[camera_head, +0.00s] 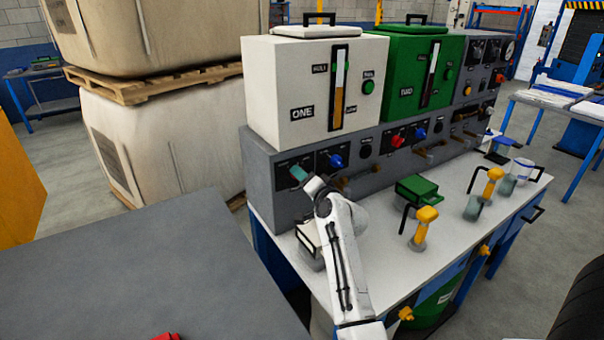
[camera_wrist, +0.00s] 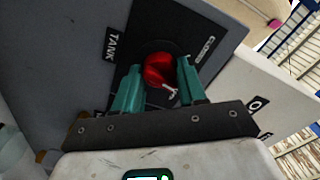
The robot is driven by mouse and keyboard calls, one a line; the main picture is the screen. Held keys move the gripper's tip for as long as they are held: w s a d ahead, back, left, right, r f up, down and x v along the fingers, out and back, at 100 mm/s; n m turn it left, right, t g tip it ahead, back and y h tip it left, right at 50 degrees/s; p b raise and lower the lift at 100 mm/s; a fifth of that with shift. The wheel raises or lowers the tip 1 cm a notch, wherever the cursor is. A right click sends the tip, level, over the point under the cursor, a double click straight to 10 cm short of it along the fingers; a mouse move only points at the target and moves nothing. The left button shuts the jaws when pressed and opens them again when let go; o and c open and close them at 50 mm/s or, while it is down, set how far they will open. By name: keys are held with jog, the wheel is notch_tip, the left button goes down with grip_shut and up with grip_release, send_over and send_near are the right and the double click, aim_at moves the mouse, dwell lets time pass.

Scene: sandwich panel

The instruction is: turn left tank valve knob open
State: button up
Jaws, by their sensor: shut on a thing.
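The red valve knob (camera_wrist: 156,72) sits on a black plate on the grey panel, beside a label reading TANK, in the wrist view. The teal fingers of my gripper (camera_wrist: 160,66) are on either side of it and shut on it. In the head view my gripper (camera_head: 299,174) is at the left end of the panel front (camera_head: 263,180), under the white tank marked ONE (camera_head: 285,85). The fingers hide the red knob there. A blue knob (camera_head: 337,161) is just right of my gripper.
The green tank (camera_head: 400,75) stands right of the white one, with red (camera_head: 397,141) and blue (camera_head: 421,133) knobs below it. The white bench top (camera_head: 380,255) holds a green box (camera_head: 416,189) and yellow-handled tools (camera_head: 424,222). A grey table (camera_head: 150,280) is at lower left.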

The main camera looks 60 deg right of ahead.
jog(key=shift+m+p, duration=1.85)
jog(key=shift+m, duration=1.55)
jog(key=shift+f, duration=0.1)
jog(key=o, duration=1)
jog(key=shift+o, duration=0.2)
jog(key=v, duration=1.1)
jog(key=shift+b, duration=0.3)
jog(key=shift+d, duration=0.15)
